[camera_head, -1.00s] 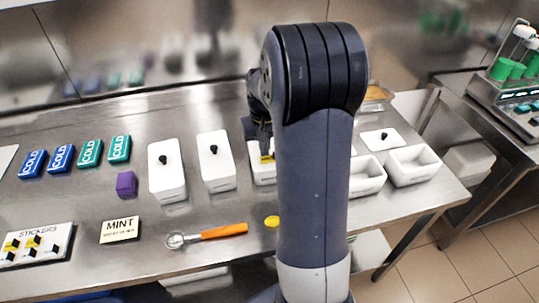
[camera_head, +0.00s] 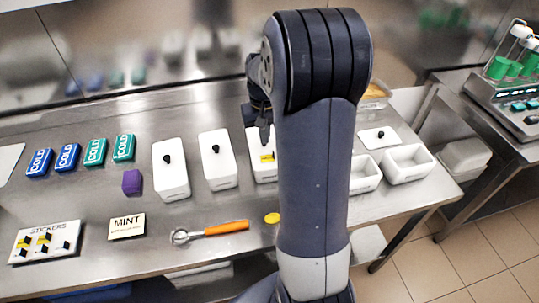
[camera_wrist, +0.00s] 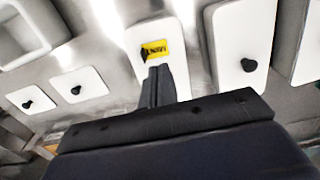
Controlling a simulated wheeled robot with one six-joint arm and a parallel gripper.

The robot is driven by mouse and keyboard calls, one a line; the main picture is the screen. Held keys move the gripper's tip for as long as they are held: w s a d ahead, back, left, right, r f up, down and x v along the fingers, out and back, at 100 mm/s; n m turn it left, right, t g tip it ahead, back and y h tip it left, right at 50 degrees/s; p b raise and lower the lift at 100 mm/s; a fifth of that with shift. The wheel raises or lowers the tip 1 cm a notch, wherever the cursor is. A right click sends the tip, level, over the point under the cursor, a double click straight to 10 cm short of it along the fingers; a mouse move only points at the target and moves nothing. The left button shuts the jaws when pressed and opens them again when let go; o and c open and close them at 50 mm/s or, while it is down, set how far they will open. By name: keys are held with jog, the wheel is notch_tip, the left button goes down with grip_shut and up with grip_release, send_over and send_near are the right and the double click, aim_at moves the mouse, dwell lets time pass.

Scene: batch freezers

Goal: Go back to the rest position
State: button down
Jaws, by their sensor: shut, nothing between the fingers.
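My gripper shows in the wrist view (camera_wrist: 158,72) with its fingers together and nothing between them. In that view the fingers overlap the lower part of a white lidded tub (camera_wrist: 137,35) with a yellow sticker (camera_wrist: 154,48); I cannot tell a gap from contact there. In the head view the gripper (camera_head: 265,143) hangs above the same tub (camera_head: 255,140), whose yellow sticker (camera_head: 267,157) shows just below the fingertips. My upright arm hides the right part of this tub.
Two white lidded tubs (camera_head: 170,178) (camera_head: 217,167) stand to the left. Two open white tubs (camera_head: 408,176) (camera_head: 366,187) are right of my arm. A scoop with an orange handle (camera_head: 226,227), a MINT card (camera_head: 127,226) and a purple block (camera_head: 132,182) lie on the steel table.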

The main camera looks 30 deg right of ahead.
aim_at(265, 158)
jog(key=shift+f, duration=0.1)
notch_tip(265, 158, down, 7)
jog(key=b, duration=0.5)
jog(key=shift+b, duration=0.3)
jog(key=shift+r, duration=0.2)
